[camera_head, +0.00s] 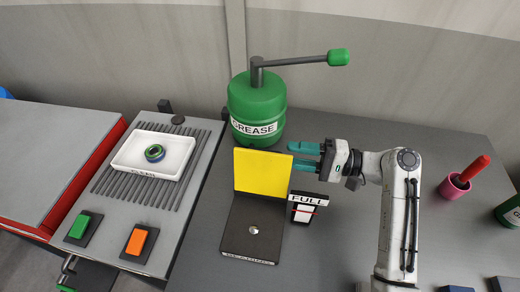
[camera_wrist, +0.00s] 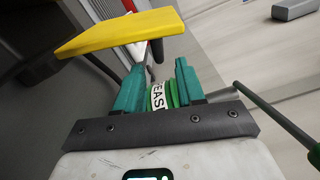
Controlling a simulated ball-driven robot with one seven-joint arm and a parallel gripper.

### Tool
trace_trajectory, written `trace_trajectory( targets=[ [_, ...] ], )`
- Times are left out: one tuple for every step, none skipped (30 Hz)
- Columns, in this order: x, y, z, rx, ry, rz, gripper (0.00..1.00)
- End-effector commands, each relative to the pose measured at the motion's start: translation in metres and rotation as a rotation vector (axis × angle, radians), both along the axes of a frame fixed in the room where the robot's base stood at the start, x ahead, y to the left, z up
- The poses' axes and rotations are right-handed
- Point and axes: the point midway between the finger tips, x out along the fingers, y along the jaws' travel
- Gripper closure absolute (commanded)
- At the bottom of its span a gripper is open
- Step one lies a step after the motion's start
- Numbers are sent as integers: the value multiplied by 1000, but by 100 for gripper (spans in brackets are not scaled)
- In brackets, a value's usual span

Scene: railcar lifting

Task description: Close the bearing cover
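The yellow bearing cover (camera_head: 262,172) stands raised at the back edge of a dark bearing box (camera_head: 240,240), with a small round metal piece (camera_head: 254,230) on the box's top. The cover also shows at the upper left in the wrist view (camera_wrist: 120,32). My gripper (camera_head: 303,156) is just right of the cover's upper right edge, its teal fingers pointing left. The fingers are apart, with nothing held between them. In the wrist view the gripper (camera_wrist: 160,75) has the green grease drum (camera_wrist: 172,94) behind the gap. Whether a finger touches the cover is unclear.
The grease drum (camera_head: 257,108), with its long handle (camera_head: 300,61), stands behind the cover. A FULL gauge (camera_head: 304,208) stands right of the box. A white tray (camera_head: 128,158) with a ring (camera_head: 155,153) sits on rollers at left. A pink cup (camera_head: 455,187) stands at right.

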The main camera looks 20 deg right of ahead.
Motion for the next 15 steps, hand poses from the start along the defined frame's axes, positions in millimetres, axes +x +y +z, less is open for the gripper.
trace_trajectory(
  targets=[
    [6,9,-2,-1,0,4,62],
    [9,14,-3,-1,0,4,62],
    [14,20,-3,0,-1,5,62],
    [17,25,-2,-1,0,5,62],
    [20,29,-2,-1,-1,3,62],
    [24,35,-2,-1,0,4,62],
    [27,39,-2,-2,-1,4,62],
    [30,43,-2,-2,-1,4,62],
    [33,47,-2,-2,-2,2,62],
    [36,50,-2,-2,-1,1,62],
    [38,53,-1,-2,-1,2,62],
    [41,57,-1,-2,-1,3,62],
    [43,59,-1,-2,-1,2,62],
    [44,61,-1,-2,-1,1,62],
    [46,63,-1,-2,-1,1,62]
  ],
)
